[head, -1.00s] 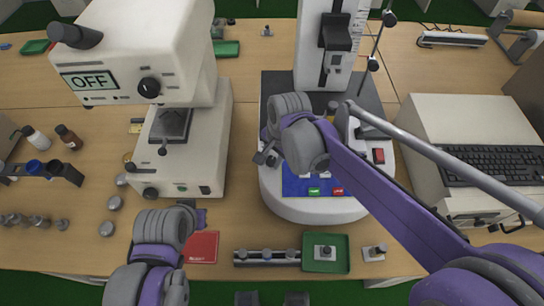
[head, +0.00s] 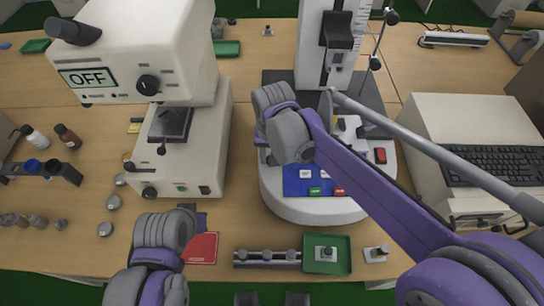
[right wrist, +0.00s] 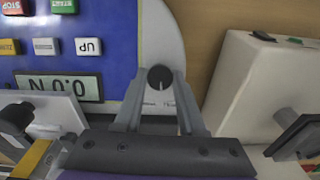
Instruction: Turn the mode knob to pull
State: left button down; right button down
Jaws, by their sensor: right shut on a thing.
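The mode knob (right wrist: 160,77) is a small round black knob with a light pointer mark, on the pale border beside the blue control panel (right wrist: 110,20) in the right wrist view. My right gripper (right wrist: 158,80) is shut on it, one fingertip on each side. The pointer mark faces the bottom of that view; the tiny labels below it are too small to read. In the head view my right wrist hides the knob; the panel (head: 326,188) shows on the tester's white base. My left gripper (head: 200,222) is low at the left, its fingers mostly hidden.
The tester's column (head: 336,50) rises behind my right wrist. A white machine (head: 185,140) reading OFF stands close on the left. A green tray (head: 340,262) and a red booklet (head: 201,248) lie at the front. A keyboard (head: 495,165) is at the right.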

jog(key=shift+n+h, duration=0.5)
jog(key=shift+n, duration=1.6)
jog(key=c, duration=0.5)
grip_release()
jog(key=shift+r, duration=0.1)
notch_tip(320, 180, up, 11)
jog(key=shift+s+a+f, duration=0.2)
jog(key=shift+s+a, duration=0.25)
